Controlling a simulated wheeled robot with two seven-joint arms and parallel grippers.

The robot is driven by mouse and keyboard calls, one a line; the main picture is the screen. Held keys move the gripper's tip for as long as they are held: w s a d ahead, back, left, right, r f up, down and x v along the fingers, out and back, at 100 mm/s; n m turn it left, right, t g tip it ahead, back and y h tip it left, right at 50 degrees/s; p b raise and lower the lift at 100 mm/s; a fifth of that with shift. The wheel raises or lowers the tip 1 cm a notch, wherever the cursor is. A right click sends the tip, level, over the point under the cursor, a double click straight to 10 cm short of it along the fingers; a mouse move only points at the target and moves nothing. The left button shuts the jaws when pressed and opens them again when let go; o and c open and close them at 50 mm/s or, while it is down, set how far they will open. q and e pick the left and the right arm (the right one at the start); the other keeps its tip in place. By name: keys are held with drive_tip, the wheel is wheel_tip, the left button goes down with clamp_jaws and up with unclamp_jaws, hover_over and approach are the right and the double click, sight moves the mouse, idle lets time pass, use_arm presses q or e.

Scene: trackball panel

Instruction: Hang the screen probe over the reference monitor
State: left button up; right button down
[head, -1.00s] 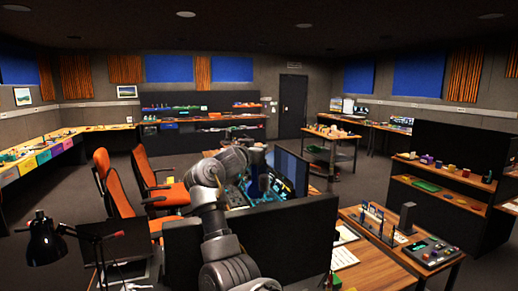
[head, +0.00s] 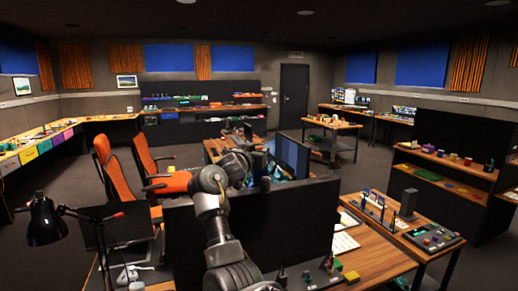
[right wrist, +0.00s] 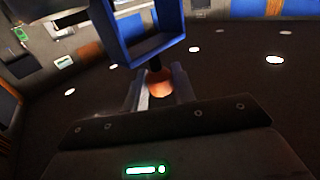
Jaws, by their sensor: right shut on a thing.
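In the right wrist view my right gripper (right wrist: 158,80) is shut on a blue square frame, which I take to be the screen probe (right wrist: 128,52). A dark stem and a rounded orange part show between the fingers. In the head view my right arm reaches over a black partition, with its gripper (head: 264,168) left of a monitor with a bluish screen (head: 292,154), probably the reference monitor. The probe cannot be made out clearly there. The wrist view does not show the monitor clearly, so contact cannot be told. My left gripper is not in view.
The black partition (head: 300,217) stands between me and the monitor desk. A wooden desk with a control panel (head: 433,237) is at right. Open floor lies beyond.

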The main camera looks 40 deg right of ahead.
sight(260, 178)
drive_tip(key=shift+s+a+f, duration=0.1)
drive_tip(key=shift+s+f, duration=0.15)
drive_tip(key=shift+s, duration=0.05)
wheel_tip(260, 178, down, 2)
drive_tip(key=shift+s+f+b, duration=0.1)
drive_tip(key=shift+b, duration=0.25)
drive_tip(key=shift+f+b, duration=1.4)
drive_tip(key=shift+f, duration=1.85)
drive_tip(key=c, duration=1.1)
unclamp_jaws()
drive_tip(key=shift+a, duration=0.1)
drive_tip(key=shift+f, duration=0.15)
